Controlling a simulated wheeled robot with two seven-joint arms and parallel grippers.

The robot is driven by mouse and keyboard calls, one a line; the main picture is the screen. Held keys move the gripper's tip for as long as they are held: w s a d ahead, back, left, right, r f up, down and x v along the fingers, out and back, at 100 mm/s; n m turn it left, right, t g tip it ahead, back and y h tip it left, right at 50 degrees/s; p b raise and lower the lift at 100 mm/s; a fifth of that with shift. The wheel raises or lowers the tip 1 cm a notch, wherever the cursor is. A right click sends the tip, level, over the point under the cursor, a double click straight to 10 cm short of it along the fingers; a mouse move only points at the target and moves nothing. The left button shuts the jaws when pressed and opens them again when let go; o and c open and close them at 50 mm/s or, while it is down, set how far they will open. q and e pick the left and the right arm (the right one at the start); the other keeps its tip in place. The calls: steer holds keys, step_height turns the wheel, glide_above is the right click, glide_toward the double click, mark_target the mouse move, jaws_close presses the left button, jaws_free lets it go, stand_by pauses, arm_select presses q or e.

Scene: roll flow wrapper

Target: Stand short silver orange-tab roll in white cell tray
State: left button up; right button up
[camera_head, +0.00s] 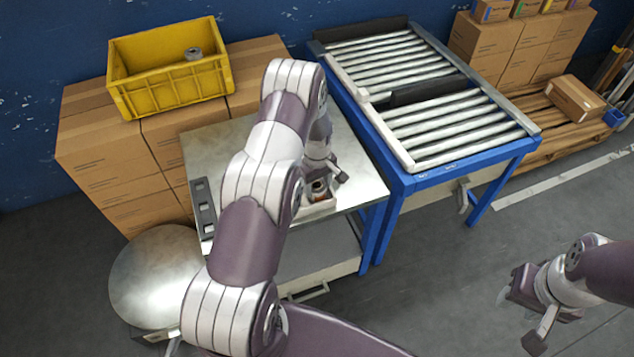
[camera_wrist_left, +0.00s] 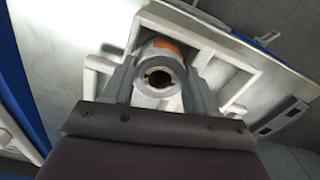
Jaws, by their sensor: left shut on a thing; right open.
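The short silver roll with an orange tab (camera_wrist_left: 158,74) is upright between the fingers of my left gripper (camera_wrist_left: 157,88), which is shut on it. In the head view the roll (camera_head: 319,187) shows small beside the gripper (camera_head: 322,172). The white cell tray (camera_wrist_left: 205,50) lies around and under the roll on the metal table; its near corner shows in the head view (camera_head: 318,208). I cannot tell whether the roll's base touches the tray floor. My right gripper (camera_head: 521,309) is open and empty over the floor at the right.
A dark slotted rack (camera_head: 203,207) sits on the metal table's left edge. A roller conveyor (camera_head: 430,120) stands to the right. A yellow crate (camera_head: 170,75) with a grey roll (camera_head: 194,53) rests on cardboard boxes behind. A round metal surface (camera_head: 158,275) stands front left.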

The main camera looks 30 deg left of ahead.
arm_select(q)
steer(key=o, duration=1.1)
steer(key=shift+f, duration=0.1)
steer(key=shift+w+r, duration=0.1)
steer(key=shift+r, duration=0.4)
step_height(320, 180, up, 15)
steer(key=s+d+m, duration=0.2)
steer(key=d, duration=0.1)
steer(key=s+d+r+m, duration=0.2)
steer(key=s+d+m, duration=0.1)
steer(key=s, duration=0.3)
steer(key=s+d+r+m+t, duration=0.1)
steer(key=s+d+r+m, duration=0.1)
steer(key=s, duration=0.4)
steer(key=s+d+r+m, duration=0.3)
steer(key=s+d+m, duration=0.1)
steer(key=s+m, duration=0.1)
steer(key=shift+s, duration=0.5)
